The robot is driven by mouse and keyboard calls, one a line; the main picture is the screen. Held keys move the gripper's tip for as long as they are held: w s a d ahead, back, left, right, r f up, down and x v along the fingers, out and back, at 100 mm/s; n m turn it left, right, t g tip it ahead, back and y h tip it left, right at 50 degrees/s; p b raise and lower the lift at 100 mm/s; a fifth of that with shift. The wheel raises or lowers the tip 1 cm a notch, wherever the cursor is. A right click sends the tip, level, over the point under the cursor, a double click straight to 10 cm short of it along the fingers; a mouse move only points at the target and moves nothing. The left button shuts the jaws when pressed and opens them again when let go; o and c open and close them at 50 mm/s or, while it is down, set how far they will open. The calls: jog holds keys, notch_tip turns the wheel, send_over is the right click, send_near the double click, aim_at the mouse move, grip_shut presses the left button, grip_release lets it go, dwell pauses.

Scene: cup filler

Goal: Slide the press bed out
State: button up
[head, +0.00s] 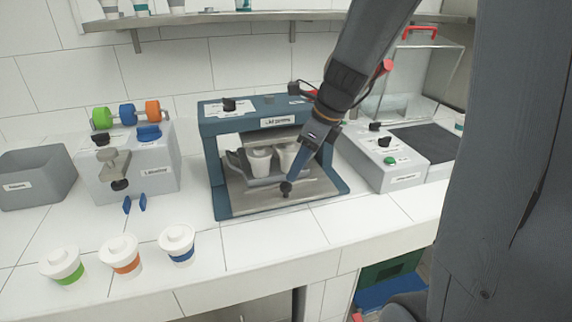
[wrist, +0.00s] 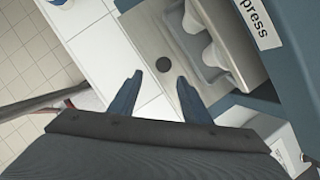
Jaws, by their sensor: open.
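The blue lid press (head: 222,127) stands on the counter. Its grey metal bed (head: 250,202) lies inside the frame, with a black knob (head: 286,188) near the front edge. A grey holder with white cups (head: 260,160) sits on the bed. My gripper (head: 293,176) reaches down at the front right of the press, close to the knob, and hides part of the holder. In the wrist view my gripper (wrist: 160,77) is open and empty, and the knob (wrist: 164,65) shows just past and between the fingertips. I cannot tell whether a finger touches it.
A labeller (head: 150,172) with coloured rolls and a grey bin (head: 35,178) stand left. Lidded cups with green, orange and blue bands (head: 121,257) stand at the front left. A machine with a green button (head: 385,155) is right. The counter before the press (head: 265,235) is clear.

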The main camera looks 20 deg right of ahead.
aim_at(286, 185)
jog(key=shift+m, duration=0.4)
jog(key=x, duration=0.5)
jog(key=w+x, duration=0.1)
jog(key=x, duration=0.1)
jog(key=shift+f, duration=0.15)
grip_shut()
